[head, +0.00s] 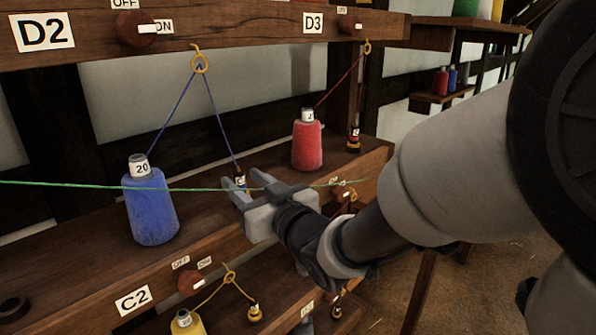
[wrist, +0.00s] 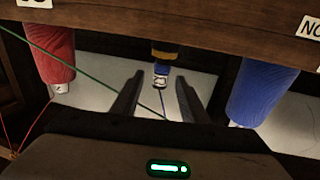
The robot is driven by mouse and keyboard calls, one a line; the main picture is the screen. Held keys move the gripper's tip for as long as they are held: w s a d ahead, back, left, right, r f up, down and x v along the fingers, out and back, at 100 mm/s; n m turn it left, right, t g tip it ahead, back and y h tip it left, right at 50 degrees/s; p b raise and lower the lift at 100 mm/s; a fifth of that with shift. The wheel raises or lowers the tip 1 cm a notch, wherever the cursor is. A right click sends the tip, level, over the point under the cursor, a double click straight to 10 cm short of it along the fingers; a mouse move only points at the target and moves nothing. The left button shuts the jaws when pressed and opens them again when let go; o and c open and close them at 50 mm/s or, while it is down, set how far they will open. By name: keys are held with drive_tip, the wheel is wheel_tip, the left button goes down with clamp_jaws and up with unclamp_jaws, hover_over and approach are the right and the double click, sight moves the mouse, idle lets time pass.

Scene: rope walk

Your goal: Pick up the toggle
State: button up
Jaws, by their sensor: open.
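The small toggle (head: 240,182), with a white tag, hangs at the end of a blue thread at the shelf's front. In the wrist view, which appears upside down, the toggle (wrist: 161,70) shows a blue and white end and a dark, yellow-banded part. My gripper (head: 241,178) is open, its two fingers pointing at the toggle. In the wrist view the toggle lies between and just beyond the fingertips of my gripper (wrist: 159,78). I cannot tell if they touch it. The far side of the toggle is hidden.
A blue spool (head: 151,205) stands left and a red spool (head: 307,143) right on the shelf. A green thread (head: 80,185) crosses by my gripper. A red-thread toggle (head: 353,139) stands further right. A lower shelf holds a yellow spool (head: 187,323) and its toggle (head: 254,312).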

drive_tip(key=shift+p+x, duration=0.5)
drive_tip(key=shift+x, duration=2.85)
drive_tip(key=shift+f, duration=0.1)
clamp_jaws()
